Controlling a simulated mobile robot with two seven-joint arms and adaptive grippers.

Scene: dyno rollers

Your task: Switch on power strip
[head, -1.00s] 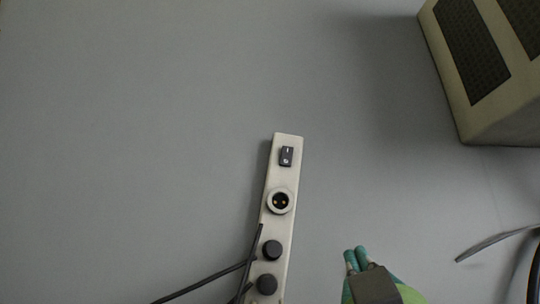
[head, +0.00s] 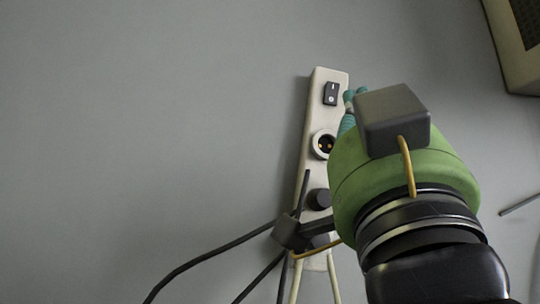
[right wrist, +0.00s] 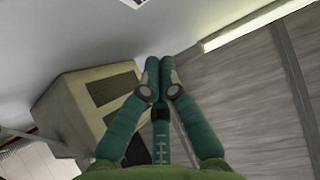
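The cream power strip (head: 313,118) stands lengthwise in the head view, its upper end in the middle. Its black rocker switch (head: 330,94), with white marks, is near that end; I cannot tell which way it is tipped. Below it are a round socket (head: 323,145) and dark plugs (head: 318,199), partly hidden by my right arm. My green right gripper (head: 349,104) has its teal fingertips just right of and slightly below the switch; contact is not clear. In the right wrist view the fingers (right wrist: 158,72) are together with nothing between them. My left gripper is out of view.
Black cables (head: 215,252) run from the plugs to the lower left. A beige box with dark grilles (head: 515,50) is at the upper right; it also shows in the right wrist view (right wrist: 75,105). The grey surface left of the strip is clear.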

